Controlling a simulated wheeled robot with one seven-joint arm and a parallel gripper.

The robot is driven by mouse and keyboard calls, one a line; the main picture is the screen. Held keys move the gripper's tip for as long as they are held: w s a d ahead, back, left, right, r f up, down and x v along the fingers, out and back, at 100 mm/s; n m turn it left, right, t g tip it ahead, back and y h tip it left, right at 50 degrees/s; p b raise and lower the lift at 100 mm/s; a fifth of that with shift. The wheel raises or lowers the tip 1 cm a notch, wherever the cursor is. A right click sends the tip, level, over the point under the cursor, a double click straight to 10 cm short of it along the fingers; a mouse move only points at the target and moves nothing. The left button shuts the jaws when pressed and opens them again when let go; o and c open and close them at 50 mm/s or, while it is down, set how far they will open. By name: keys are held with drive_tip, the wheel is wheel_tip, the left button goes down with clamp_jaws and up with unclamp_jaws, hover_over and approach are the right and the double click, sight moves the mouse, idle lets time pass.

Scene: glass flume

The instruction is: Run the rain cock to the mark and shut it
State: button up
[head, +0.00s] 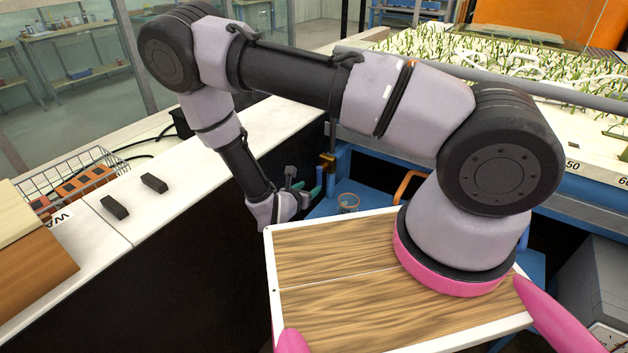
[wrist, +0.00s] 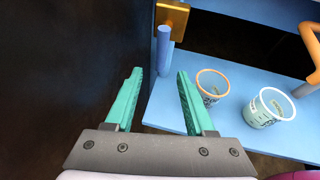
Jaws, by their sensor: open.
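A brass fitting (wrist: 172,18) with a blue rod (wrist: 163,50) hanging below it shows at the top of the wrist view; I take it for the rain cock. The brass (head: 327,160) is also small in the head view, below the flume's edge. A clear cup with an orange rim (wrist: 212,88) stands upright on a blue shelf (wrist: 230,125), right of the rod; no mark on it is readable. My gripper (wrist: 159,75) is open and empty, its green fingers pointing toward the rod, which lies beyond the fingertips. In the head view my gripper (head: 305,187) is left of the cup.
A second, pale-rimmed cup (wrist: 268,107) stands right of the first. An orange curved handle (head: 408,183) rises beyond it. A dark cabinet side (wrist: 70,70) bounds the left. The flume bed with plants (head: 480,60) lies behind at upper right. A wire basket (head: 75,185) sits on the left counter.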

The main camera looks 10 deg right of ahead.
sight(318, 182)
drive_tip(key=x, duration=0.9)
drive_tip(key=shift+w+d+f, duration=0.1)
drive_tip(key=shift+w+d, duration=0.1)
drive_tip(key=shift+w, duration=0.05)
clamp_jaws()
idle(1.0)
